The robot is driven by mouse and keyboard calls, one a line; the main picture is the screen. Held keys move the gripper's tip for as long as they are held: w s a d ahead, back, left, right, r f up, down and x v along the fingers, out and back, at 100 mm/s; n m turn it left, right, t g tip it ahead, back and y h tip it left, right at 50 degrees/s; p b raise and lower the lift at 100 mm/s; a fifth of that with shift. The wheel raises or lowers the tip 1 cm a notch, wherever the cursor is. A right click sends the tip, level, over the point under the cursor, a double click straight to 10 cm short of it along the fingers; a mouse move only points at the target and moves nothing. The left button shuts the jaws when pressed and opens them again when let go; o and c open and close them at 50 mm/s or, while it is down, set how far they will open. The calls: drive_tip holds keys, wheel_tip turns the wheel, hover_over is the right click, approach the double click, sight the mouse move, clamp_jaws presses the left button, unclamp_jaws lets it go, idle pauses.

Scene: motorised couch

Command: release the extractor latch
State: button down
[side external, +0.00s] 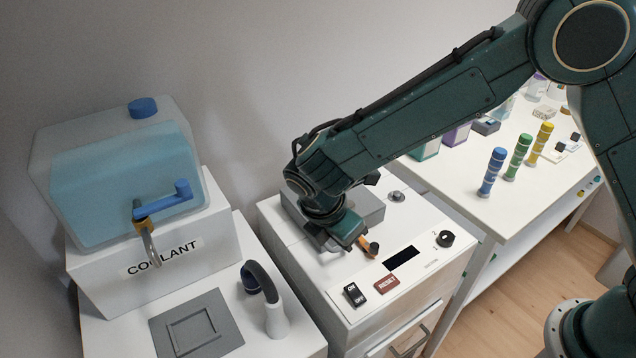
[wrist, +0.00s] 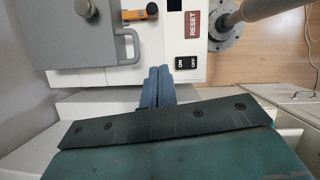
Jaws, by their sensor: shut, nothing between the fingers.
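The latch (wrist: 140,14), an orange lever on a dark mount, is at the top of the wrist view, right of a grey lid (wrist: 62,35) with a bar handle (wrist: 130,46). In the side view the orange latch (side external: 369,247) shows just right of my gripper (side external: 343,234). My gripper is shut and empty. In the wrist view its two blue-grey fingers (wrist: 155,78) lie together below the handle and the latch, apart from the latch in the picture. The fingertips are not clear in the side view, and their height over the machine is hard to tell.
The white machine top carries a red RESET button (side external: 387,284), an ON/OFF switch (side external: 355,293), a dark display (side external: 401,258) and a black knob (side external: 445,239). A coolant tank (side external: 120,190) stands at left. A bench with coloured cylinders (side external: 518,157) is at right.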

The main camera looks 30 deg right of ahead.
sight(366, 242)
drive_tip(key=shift+f, duration=0.1)
drive_tip(key=x, duration=0.9)
drive_tip(key=shift+d+f, duration=0.15)
drive_tip(key=d, duration=0.2)
drive_tip(key=shift+w+d+f, duration=0.25)
drive_tip(key=shift+d, duration=0.1)
drive_tip(key=shift+w+d, duration=0.1)
drive_tip(key=shift+d, duration=0.6)
drive_tip(key=shift+d+n+t, duration=0.2)
drive_tip(key=shift+n+t, duration=0.4)
drive_tip(key=shift+n, duration=0.9)
